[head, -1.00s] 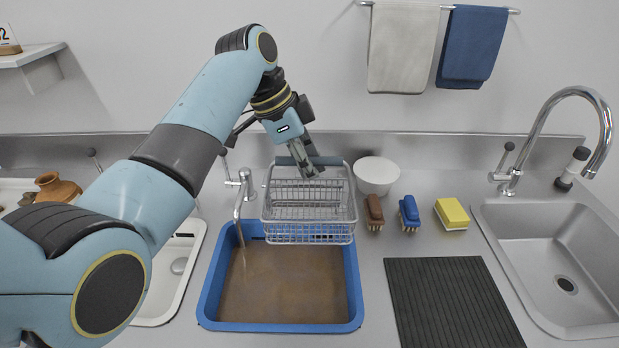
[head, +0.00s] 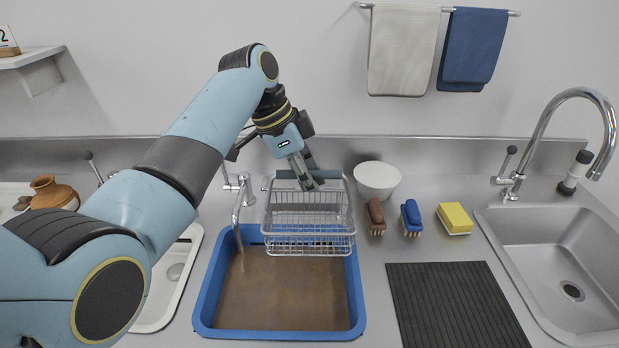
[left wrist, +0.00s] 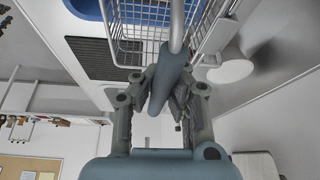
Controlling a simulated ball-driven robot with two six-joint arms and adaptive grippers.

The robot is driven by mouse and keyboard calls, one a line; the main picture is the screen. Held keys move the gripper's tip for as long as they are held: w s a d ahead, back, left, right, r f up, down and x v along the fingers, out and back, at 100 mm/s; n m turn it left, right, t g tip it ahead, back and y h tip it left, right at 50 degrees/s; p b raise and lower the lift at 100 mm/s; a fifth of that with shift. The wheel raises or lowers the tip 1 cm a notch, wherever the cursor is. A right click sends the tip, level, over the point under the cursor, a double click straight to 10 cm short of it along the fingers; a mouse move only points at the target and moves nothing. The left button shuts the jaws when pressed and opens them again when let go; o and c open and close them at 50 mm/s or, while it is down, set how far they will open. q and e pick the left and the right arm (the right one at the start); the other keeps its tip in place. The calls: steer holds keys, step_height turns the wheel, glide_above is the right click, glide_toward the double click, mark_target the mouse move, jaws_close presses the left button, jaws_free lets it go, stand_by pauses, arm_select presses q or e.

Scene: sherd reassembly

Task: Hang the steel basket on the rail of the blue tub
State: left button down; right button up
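The steel basket (head: 308,212) is a wire basket at the back end of the blue tub (head: 207,290). Its front part overlaps the tub's far rim in the head view. My left gripper (head: 306,182) is at the basket's back side. In the left wrist view, its two fingers (left wrist: 163,92) are closed around the basket's blue-grey handle (left wrist: 170,75), with the basket's wires (left wrist: 140,15) beyond. The tub holds brown water. The tub's rail is not clearly visible behind the basket's wires, so I cannot tell whether the basket touches it. My right gripper is out of view.
A white bowl (head: 377,180) stands close to the basket's right. Brown (head: 376,215) and blue (head: 411,217) brushes and a yellow sponge (head: 455,218) lie farther right. A tap (head: 241,190) is at the basket's left. A dark ribbed mat (head: 455,305) lies right of the tub.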

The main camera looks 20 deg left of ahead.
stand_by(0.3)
arm_select(q)
steer(key=c, duration=1.4)
jaws_free()
